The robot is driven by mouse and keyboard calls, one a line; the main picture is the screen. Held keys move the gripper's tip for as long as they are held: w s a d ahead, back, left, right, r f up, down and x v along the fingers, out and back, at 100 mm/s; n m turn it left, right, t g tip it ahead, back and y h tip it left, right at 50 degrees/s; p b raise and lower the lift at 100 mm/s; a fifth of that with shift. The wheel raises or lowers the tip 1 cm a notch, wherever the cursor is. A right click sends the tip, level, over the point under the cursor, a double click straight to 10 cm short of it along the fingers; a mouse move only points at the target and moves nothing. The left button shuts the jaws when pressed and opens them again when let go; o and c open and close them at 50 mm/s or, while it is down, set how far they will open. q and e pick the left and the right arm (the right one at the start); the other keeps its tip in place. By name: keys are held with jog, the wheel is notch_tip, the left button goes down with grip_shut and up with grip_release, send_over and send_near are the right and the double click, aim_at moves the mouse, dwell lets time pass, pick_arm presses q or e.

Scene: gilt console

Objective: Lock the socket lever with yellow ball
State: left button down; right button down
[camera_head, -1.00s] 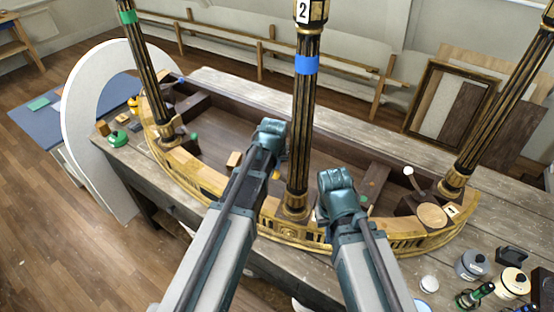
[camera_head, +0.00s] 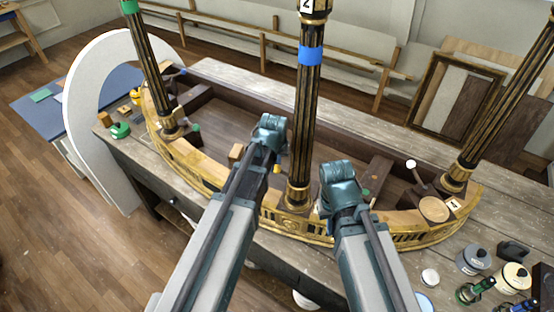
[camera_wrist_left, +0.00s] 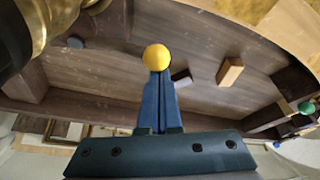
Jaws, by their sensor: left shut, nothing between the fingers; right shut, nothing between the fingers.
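The yellow ball (camera_wrist_left: 157,57) shows in the left wrist view at the tips of my left gripper's blue fingers (camera_wrist_left: 160,75), which cover what is below it. Whether they touch cannot be told. The fingers are shut with nothing between them. In the head view a small yellow part (camera_head: 277,169) shows just right of my left arm's end. My left gripper (camera_head: 270,130) is over the middle of the boat-shaped console, its fingertips hidden. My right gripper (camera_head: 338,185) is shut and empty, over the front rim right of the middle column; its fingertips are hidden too.
Gilt-and-black columns rise from the console; the middle one (camera_head: 304,120) stands between my arms. A white-ball lever (camera_head: 411,165) is at the right, a green ball (camera_head: 196,128) at the left. A wooden block (camera_head: 236,152) lies inside. Jars (camera_head: 473,260) stand at the lower right.

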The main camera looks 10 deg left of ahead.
pick_arm(q)
notch_tip(320, 180, up, 10)
jog(key=p, duration=1)
jog(key=shift+w, duration=0.2)
jog(key=s+a+f+m+g+b, duration=0.1)
jog(key=s+a+f+g, duration=0.15)
jog(key=s, duration=1.35)
jog(key=s+d+f+m+g+b, duration=0.1)
jog(key=s+d+f+m+b, duration=0.1)
jog(key=d+f+b, duration=0.3)
jog(key=s+d+f+m+b, duration=0.1)
jog(key=s+d+f+b, duration=0.2)
jog(key=f+b, duration=0.9)
jog(key=shift+d+m+g+y, duration=0.35)
jog(key=shift+d+m+y, duration=0.05)
jog(key=shift+d, duration=0.6)
